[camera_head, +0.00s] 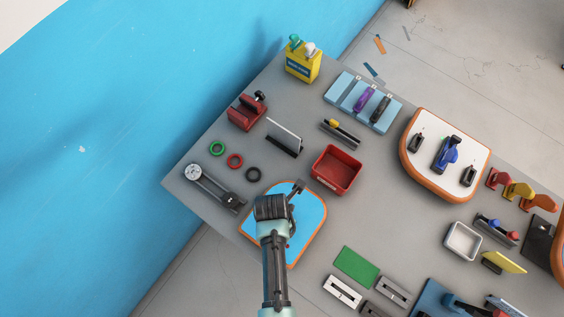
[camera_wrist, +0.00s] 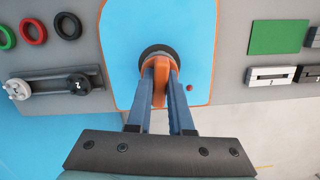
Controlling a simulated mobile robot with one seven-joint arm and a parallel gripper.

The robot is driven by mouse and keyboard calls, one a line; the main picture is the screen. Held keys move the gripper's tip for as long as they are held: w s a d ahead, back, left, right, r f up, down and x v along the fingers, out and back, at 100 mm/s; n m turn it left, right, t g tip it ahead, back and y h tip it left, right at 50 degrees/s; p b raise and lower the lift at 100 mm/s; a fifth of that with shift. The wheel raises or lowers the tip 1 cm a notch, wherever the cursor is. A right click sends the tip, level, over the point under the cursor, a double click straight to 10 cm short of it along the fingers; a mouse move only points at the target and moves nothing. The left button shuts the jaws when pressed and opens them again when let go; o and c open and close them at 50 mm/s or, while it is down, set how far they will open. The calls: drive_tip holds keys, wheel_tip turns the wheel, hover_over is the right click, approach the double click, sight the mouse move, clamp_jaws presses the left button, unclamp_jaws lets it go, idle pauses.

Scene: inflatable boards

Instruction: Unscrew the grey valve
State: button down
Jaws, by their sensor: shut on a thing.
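A blue inflatable board with an orange rim (camera_wrist: 120,30) fills the middle of the wrist view; it also shows beneath my arm in the head view (camera_head: 312,212). On the board is a round dark grey valve (camera_wrist: 157,49) with an orange upright part (camera_wrist: 160,90). My gripper (camera_wrist: 160,76) points at the valve, its two blue-grey fingers closed on either side of the orange part. In the head view my gripper (camera_head: 296,189) is over the board, and my wrist hides the valve. A small red dot (camera_wrist: 189,88) is right of the fingers.
Green, red and black rings (camera_head: 235,160) and a grey bar with two knobs (camera_head: 213,186) lie left of the board. A red bin (camera_head: 336,169) stands up and right. A green pad (camera_head: 356,267) and slotted blocks (camera_head: 342,291) lie lower right.

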drive_tip(key=shift+s+f+n, duration=0.15)
drive_tip(key=shift+s+n, duration=0.05)
drive_tip(key=shift+n, duration=0.3)
drive_tip(key=shift+n+y, duration=0.3)
drive_tip(key=shift+n, duration=1.4)
drive_tip(key=shift+s, duration=0.1)
drive_tip(key=n, duration=0.3)
drive_tip(key=shift+n, duration=0.3)
drive_tip(key=c, duration=0.7)
unclamp_jaws()
drive_tip(key=shift+c, duration=0.2)
